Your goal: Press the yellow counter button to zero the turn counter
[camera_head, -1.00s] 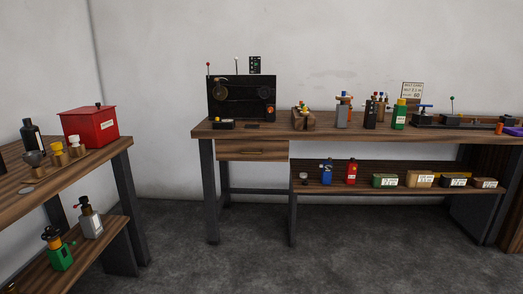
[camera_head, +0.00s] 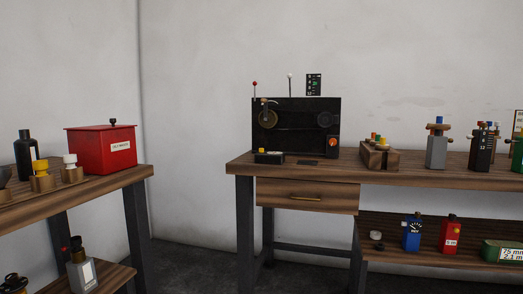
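The yellow counter button (camera_head: 262,150) sits on top of a small black box (camera_head: 269,158) at the front left of the black machine (camera_head: 295,126), on the far workbench. The machine has a brass wheel and crank on its left face, an orange round part at lower right, and a red-tipped and a white-tipped lever on top. A dark panel with light and green marks (camera_head: 314,85) stands above it; its reading is too small to tell. Neither of my grippers shows in this view.
The far workbench (camera_head: 240,168) has a closed drawer (camera_head: 307,195) below the machine. A wooden block with coloured parts (camera_head: 379,155) and several dynamos stand to the right. A side bench (camera_head: 134,178) with a red box (camera_head: 101,148) is at left. Bare floor shows between the benches.

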